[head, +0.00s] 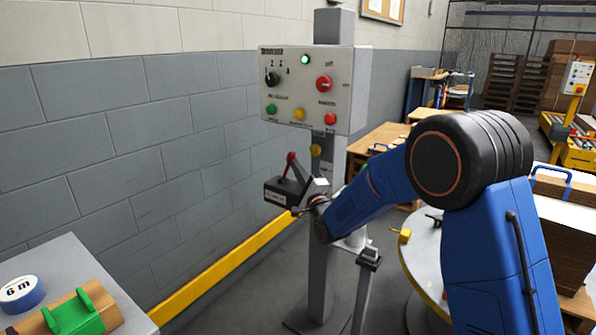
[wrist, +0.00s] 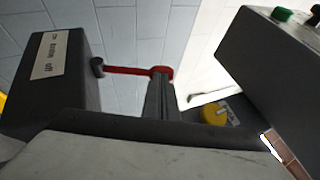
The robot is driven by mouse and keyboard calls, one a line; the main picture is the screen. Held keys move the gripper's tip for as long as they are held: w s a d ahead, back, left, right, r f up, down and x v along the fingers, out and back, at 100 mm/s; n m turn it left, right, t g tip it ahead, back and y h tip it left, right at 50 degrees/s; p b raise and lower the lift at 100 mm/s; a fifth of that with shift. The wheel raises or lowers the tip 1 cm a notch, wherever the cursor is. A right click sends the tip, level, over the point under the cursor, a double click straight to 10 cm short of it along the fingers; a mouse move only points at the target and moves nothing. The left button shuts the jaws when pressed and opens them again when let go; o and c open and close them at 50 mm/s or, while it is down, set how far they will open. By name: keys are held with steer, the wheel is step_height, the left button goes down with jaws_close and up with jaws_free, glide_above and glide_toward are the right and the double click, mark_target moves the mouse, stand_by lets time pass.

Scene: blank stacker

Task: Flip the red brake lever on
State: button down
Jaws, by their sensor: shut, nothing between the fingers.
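The brake lever (head: 288,165) is a thin red bar with a red knob, standing up at a slant from a dark labelled box (head: 285,192) on the grey post. In the wrist view the lever (wrist: 128,71) runs sideways from a dark pivot beside the box (wrist: 66,75), whose label is partly readable as on and off. My gripper (head: 299,168) is shut and empty, beside the lever. In the wrist view its dark fingers (wrist: 160,98) end right at the red knob; I cannot tell whether they touch it.
A control panel (head: 309,90) with buttons and knobs hangs above the lever box; its underside (wrist: 262,70) is close at right in the wrist view. A yellow knob (wrist: 213,112) sits on the post. A grey table (head: 60,262) with tape and a green-handled block is at lower left.

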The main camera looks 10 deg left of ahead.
steer(key=w+a+r+n+g+h, duration=0.3)
steer(key=a+g, duration=0.2)
steer(key=a, duration=0.3)
steer(key=shift+w+r, duration=0.15)
steer(key=shift+r, duration=0.05)
stand_by(0.5)
steer(key=shift+a+r, duration=0.1)
stand_by(0.5)
steer(key=shift+n, duration=0.3)
